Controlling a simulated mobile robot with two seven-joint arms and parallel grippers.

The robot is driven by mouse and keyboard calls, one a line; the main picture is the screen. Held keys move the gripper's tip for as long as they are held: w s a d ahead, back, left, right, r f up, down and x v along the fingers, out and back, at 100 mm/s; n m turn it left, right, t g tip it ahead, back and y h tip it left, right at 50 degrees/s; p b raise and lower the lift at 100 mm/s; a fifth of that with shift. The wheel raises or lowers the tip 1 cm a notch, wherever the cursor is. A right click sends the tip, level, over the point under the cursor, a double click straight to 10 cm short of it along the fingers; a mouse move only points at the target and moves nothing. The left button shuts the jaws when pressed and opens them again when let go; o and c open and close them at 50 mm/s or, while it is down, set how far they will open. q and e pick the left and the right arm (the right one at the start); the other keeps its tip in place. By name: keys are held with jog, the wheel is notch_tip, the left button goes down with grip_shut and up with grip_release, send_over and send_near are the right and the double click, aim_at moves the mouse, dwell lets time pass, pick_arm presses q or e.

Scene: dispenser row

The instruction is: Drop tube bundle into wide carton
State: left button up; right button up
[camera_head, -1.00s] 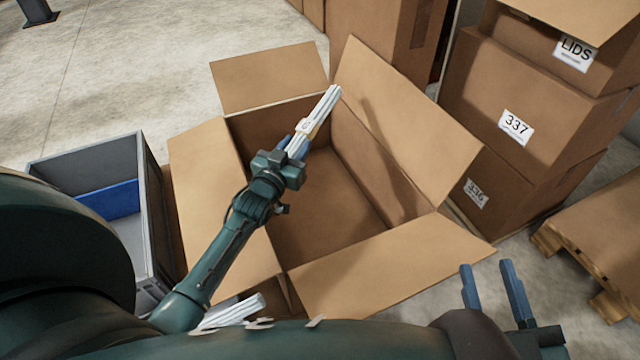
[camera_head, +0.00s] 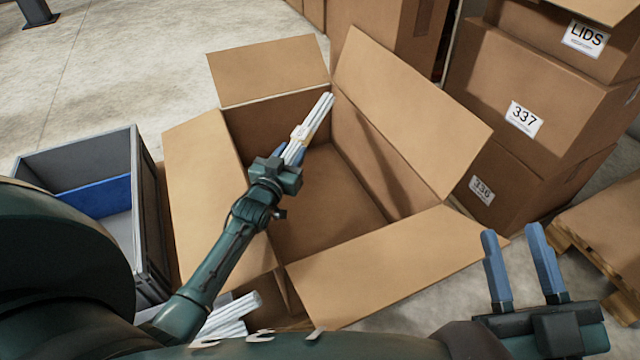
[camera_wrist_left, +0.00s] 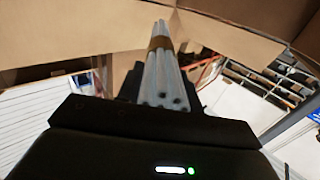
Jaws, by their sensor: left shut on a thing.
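A bundle of white tubes with a tan band (camera_head: 314,122) is held in my left gripper (camera_head: 292,152). The bundle points up and to the right above the open wide carton (camera_head: 325,185). In the left wrist view the bundle (camera_wrist_left: 162,72) runs away from the camera with its tube ends nearest. The carton's flaps are spread outward and the part of its floor that shows is bare. My right gripper (camera_head: 524,270) has its two blue fingers apart and empty, to the right of the carton's near flap.
A grey crate (camera_head: 75,155) with a blue divider stands left of the carton. More white tubes (camera_head: 228,315) lie at the carton's near left, partly hidden by my arm. Stacked labelled boxes (camera_head: 540,90) and a pallet (camera_head: 580,250) stand at the right.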

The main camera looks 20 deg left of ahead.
pick_arm(q)
jog(key=shift+r, duration=0.1)
jog(key=o, duration=1.1)
jog(key=shift+r, duration=0.3)
notch_tip(320, 180, up, 3)
jog(key=shift+f+p, duration=0.1)
jog(key=shift+p, duration=1)
notch_tip(320, 180, up, 6)
jog(key=p, duration=0.2)
jog(key=shift+f+p, duration=0.1)
jog(key=shift+p, duration=0.3)
jog(key=shift+r, duration=0.35)
pick_arm(e)
jog(key=shift+s+d+f+m+g+h, duration=0.2)
jog(key=shift+f+g+h, duration=0.1)
jog(key=shift+f+h, duration=0.2)
jog(key=shift+s+d+f+m+g+h, duration=0.1)
jog(key=shift+s+f+g+h, duration=0.15)
jog(key=shift+f+h, duration=0.25)
jog(key=shift+r, duration=0.1)
